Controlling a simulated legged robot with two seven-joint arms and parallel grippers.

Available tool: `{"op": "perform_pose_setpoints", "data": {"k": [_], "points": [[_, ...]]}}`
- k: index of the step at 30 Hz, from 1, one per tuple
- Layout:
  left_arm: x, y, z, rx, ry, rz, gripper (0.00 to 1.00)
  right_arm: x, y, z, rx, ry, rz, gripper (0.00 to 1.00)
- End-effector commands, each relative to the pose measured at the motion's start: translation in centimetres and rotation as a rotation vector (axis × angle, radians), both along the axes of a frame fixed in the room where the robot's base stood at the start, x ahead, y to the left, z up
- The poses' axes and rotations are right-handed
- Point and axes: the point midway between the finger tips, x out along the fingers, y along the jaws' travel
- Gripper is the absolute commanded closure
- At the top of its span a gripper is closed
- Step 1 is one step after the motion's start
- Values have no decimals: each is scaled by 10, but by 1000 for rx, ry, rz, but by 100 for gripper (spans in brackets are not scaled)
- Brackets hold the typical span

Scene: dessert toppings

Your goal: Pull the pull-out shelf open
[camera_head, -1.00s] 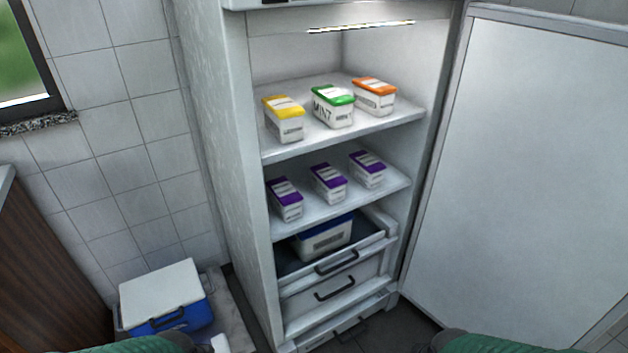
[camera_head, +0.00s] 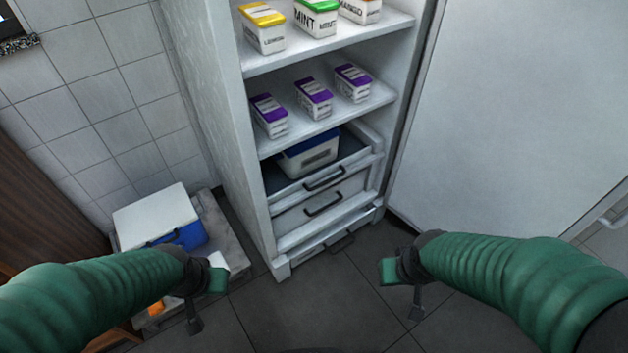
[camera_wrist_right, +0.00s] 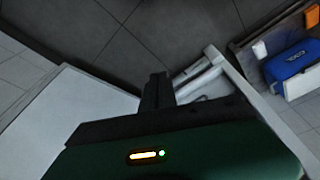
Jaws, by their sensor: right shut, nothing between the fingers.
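The pull-out shelf (camera_head: 283,184) is a dark tray low in the open white freezer, with a black bar handle (camera_head: 325,178) on its front. It looks pushed in, and a white tub with a blue lid (camera_head: 310,155) stands on it. My right gripper (camera_head: 415,312) is shut and empty over the floor, in front of and below the shelf, apart from the handle. It also shows in the right wrist view (camera_wrist_right: 157,88). My left gripper (camera_head: 195,325) hangs at the lower left, away from the shelf; its finger gap is not clear.
The open freezer door (camera_head: 505,110) fills the right side. A blue cooler with a white lid (camera_head: 155,217) stands left. The dark tiled floor (camera_head: 310,310) in front is clear.

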Motion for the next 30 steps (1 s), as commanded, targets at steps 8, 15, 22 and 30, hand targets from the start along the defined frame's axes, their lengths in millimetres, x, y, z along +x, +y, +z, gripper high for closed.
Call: {"op": "perform_pose_setpoints", "data": {"k": [8,15,22,30], "points": [[0,0,-22,0,0,0,64,128,-33,-46,-223,-324,418,66],[0,0,-47,0,0,0,64,250,-23,-98,-703,-847,1177,66],[0,0,-56,0,0,0,64,246,17,-120,-948,-1197,1543,66],[0,0,-73,0,0,0,64,269,38,-128,-972,-1240,1567,66]]}}
